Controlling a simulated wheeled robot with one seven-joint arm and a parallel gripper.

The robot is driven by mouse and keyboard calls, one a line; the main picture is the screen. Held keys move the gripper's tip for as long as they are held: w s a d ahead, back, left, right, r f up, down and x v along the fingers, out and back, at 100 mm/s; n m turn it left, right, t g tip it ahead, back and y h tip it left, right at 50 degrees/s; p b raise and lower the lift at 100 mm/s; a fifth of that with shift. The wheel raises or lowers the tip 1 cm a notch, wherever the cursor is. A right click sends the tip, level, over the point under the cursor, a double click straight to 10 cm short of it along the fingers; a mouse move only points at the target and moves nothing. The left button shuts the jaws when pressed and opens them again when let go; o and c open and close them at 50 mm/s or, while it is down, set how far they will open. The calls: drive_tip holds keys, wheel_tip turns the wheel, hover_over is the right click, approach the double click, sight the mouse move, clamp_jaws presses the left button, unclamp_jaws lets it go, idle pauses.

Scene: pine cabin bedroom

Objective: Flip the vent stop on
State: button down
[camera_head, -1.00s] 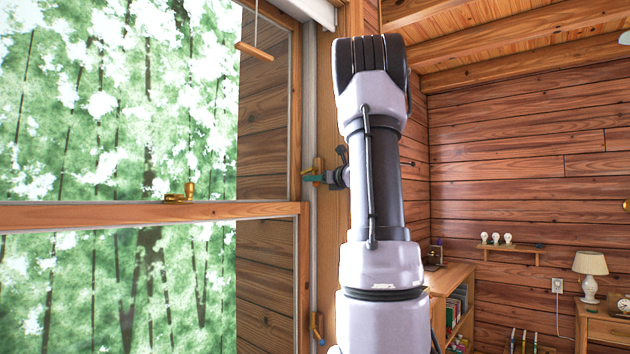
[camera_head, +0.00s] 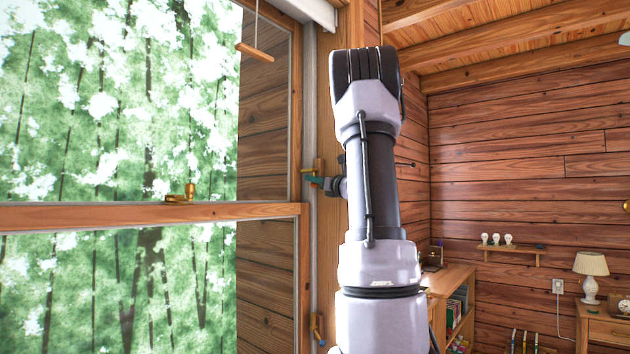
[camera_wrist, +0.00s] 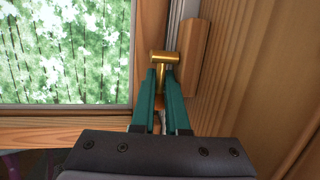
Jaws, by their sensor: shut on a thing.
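The vent stop is a brass T-shaped lever (camera_wrist: 163,57) at a wooden block (camera_wrist: 194,58) on the window's side frame in the wrist view. My gripper (camera_wrist: 162,78) has its two teal fingers closed on the lever's stem, with the brass crossbar just beyond the fingertips. In the head view, my gripper (camera_head: 314,180) is at the wooden block (camera_head: 319,166) on the right window jamb. Most of the lever is too small to make out there.
The sash rail (camera_head: 100,215) carries a brass catch (camera_head: 182,195). A second small fitting (camera_head: 317,326) is lower on the jamb. A pull handle (camera_head: 254,51) hangs above. A bookshelf (camera_head: 455,285) and a lamp (camera_head: 590,268) stand to the right.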

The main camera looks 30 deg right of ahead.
drive_tip(key=shift+w+a+f+t, duration=0.1)
drive_tip(key=shift+w+f+t, duration=0.05)
drive_tip(key=shift+f+t, duration=0.3)
drive_tip(key=c, duration=0.9)
unclamp_jaws()
drive_tip(key=shift+w+f, duration=0.1)
drive_tip(key=shift+r, duration=0.2)
drive_tip(key=v, duration=1.1)
